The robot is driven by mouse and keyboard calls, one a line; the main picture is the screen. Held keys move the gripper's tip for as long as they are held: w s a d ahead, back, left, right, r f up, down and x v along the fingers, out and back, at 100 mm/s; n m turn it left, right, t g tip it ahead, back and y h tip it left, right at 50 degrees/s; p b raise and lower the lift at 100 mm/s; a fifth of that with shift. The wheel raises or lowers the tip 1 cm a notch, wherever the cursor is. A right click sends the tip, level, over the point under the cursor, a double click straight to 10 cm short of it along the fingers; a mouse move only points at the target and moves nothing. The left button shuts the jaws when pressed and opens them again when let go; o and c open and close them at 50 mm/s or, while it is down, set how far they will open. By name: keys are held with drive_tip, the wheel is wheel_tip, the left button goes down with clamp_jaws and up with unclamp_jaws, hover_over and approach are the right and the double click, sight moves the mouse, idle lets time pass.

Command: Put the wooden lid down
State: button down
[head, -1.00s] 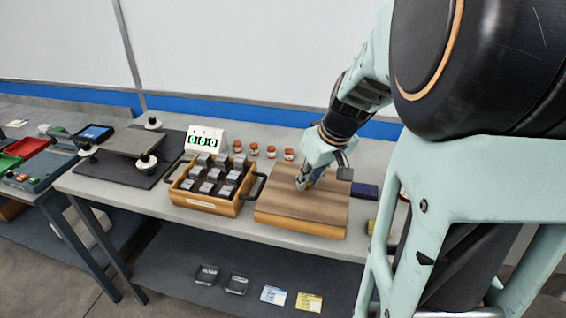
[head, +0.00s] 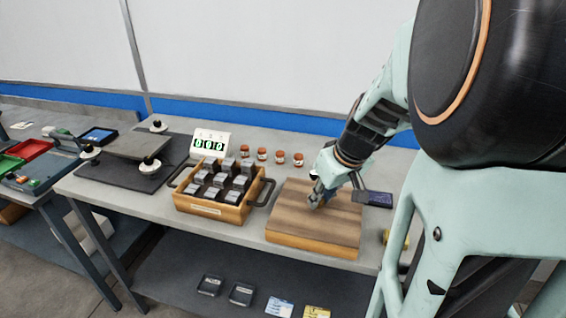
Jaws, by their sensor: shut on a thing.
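The wooden lid (head: 300,222) is a thick, square brown board with a lighter front edge. It is level, at the right part of the bench, beside the open wooden box (head: 210,211). My gripper (head: 316,201) comes down over the middle of the lid and is shut on it. The exact grip point is hidden by the fingers. I cannot tell whether the lid's underside touches the bench top or is slightly above it. The box holds several dark blocks with grey tops in rows.
The box's right handle (head: 265,191) is close to the lid's left side. Several small red-capped jars (head: 279,156) and a display with green digits (head: 209,145) stand behind. A dark blue item (head: 380,199) lies right of the lid. The bench's front edge is close to the lid.

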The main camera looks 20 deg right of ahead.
drive_tip(key=shift+f, duration=0.3)
drive_tip(key=c, duration=1.8)
unclamp_jaws()
drive_tip(key=shift+o, duration=0.2)
